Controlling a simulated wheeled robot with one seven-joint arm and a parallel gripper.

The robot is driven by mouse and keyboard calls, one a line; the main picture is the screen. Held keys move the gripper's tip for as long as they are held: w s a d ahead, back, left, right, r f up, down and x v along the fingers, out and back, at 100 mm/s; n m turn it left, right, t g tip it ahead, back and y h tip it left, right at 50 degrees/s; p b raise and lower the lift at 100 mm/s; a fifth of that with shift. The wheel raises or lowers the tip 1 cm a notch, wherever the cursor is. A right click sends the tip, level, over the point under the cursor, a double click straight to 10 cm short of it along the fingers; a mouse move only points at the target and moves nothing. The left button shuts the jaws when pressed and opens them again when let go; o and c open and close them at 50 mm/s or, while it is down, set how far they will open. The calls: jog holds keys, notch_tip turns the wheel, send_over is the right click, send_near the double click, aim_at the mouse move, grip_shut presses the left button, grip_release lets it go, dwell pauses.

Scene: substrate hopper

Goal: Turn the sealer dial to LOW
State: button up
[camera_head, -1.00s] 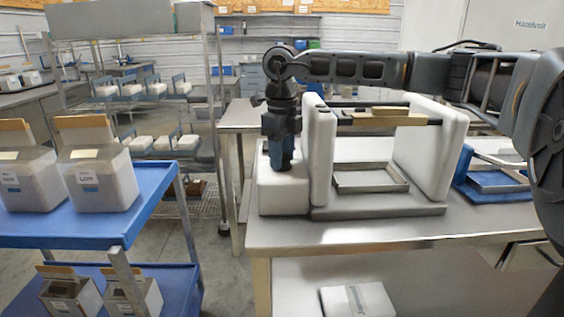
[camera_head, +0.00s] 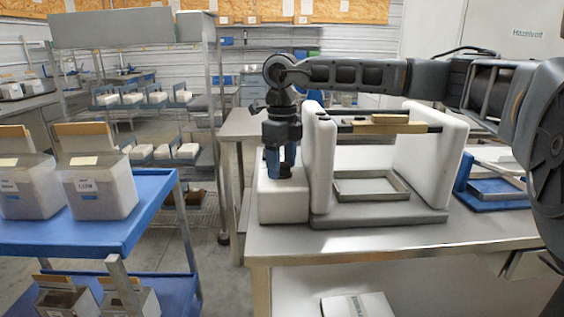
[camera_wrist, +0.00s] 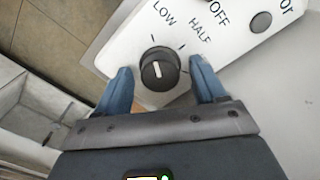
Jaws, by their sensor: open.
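The sealer dial (camera_wrist: 160,69) is a round black knob with a white pointer line, on a white panel (camera_wrist: 235,48) in the wrist view. The panel carries the words LOW, HALF and OFF. The pointer line runs nearly up and down in the picture, between the LOW and HALF words. My gripper (camera_wrist: 165,88) is open, with one blue finger to each side of the dial; I cannot tell whether they touch it. In the head view my gripper (camera_head: 280,165) points down over the white control box (camera_head: 284,200) left of the sealer frame (camera_head: 318,165). The dial is hidden there.
The sealer stands on a steel table (camera_head: 350,240), with a shallow tray (camera_head: 370,187) between its white uprights. A blue tray (camera_head: 495,193) lies to its right. A blue cart (camera_head: 100,232) with several tubs stands at the left, with floor between.

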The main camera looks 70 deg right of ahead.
aim_at(282, 164)
jog(key=shift+r, duration=3.9)
